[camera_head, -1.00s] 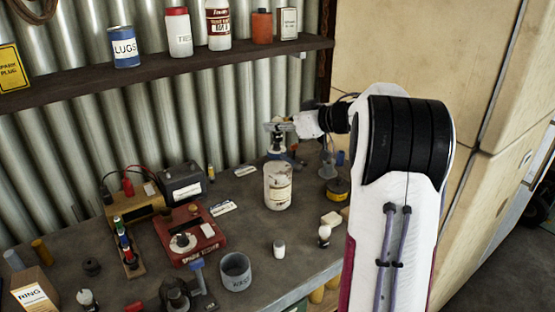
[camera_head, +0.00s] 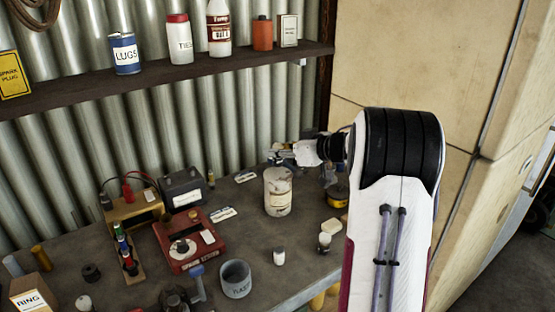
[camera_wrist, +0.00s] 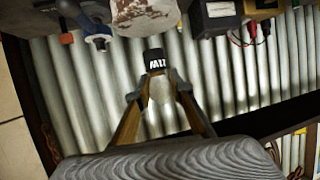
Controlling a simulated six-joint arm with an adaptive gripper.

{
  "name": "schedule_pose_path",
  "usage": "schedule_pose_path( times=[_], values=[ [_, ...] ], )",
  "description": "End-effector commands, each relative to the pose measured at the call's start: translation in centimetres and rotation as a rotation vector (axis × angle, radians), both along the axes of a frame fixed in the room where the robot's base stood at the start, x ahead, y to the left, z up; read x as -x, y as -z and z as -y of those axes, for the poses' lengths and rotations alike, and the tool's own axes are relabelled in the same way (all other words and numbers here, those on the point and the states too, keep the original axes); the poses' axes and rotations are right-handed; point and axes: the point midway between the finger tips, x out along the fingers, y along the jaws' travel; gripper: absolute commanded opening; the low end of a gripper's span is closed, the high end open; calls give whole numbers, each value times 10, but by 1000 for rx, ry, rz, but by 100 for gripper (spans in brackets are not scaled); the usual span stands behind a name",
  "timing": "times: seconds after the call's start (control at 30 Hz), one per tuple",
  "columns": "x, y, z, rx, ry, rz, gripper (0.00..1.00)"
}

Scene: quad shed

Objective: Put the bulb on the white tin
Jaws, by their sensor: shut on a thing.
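The white tin (camera_head: 278,200), stained and with a label, stands upright on the bench; part of it also shows at the top of the wrist view (camera_wrist: 143,14). My gripper (camera_head: 280,156) is just behind and above the tin's rim in the head view. In the wrist view my gripper (camera_wrist: 160,97) is shut on the bulb (camera_wrist: 160,88), a pale rounded body with a black, white-lettered end (camera_wrist: 155,61). In that view, the black end points toward the tin with a small gap between them. The held bulb is hardly visible in the head view.
A dark battery box (camera_head: 184,188) and a red device (camera_head: 190,242) stand left of the tin. A yellow-black round tin (camera_head: 337,195) is at its right. A small white jar (camera_head: 279,256) and a grey cup (camera_head: 236,279) stand in front. The shelf (camera_head: 170,75) runs above.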

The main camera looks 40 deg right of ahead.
Motion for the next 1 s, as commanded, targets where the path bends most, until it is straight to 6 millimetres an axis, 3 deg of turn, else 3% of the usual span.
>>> schedule_pose_path(
  times=[0.23, 0.77, 0.8, 0.83, 0.87, 1.0],
  values=[
    [0, 27, 0, 0, 0, -1, 0],
    [0, 32, 0, 1, 0, 0, 0],
    [0, 33, 0, 1, 0, 0, 27],
    [0, 33, 0, 1, 0, 0, 35],
    [0, 32, 0, 1, 0, 0, 38],
    [0, 32, 0, 1, 0, 0, 38]
  ],
)
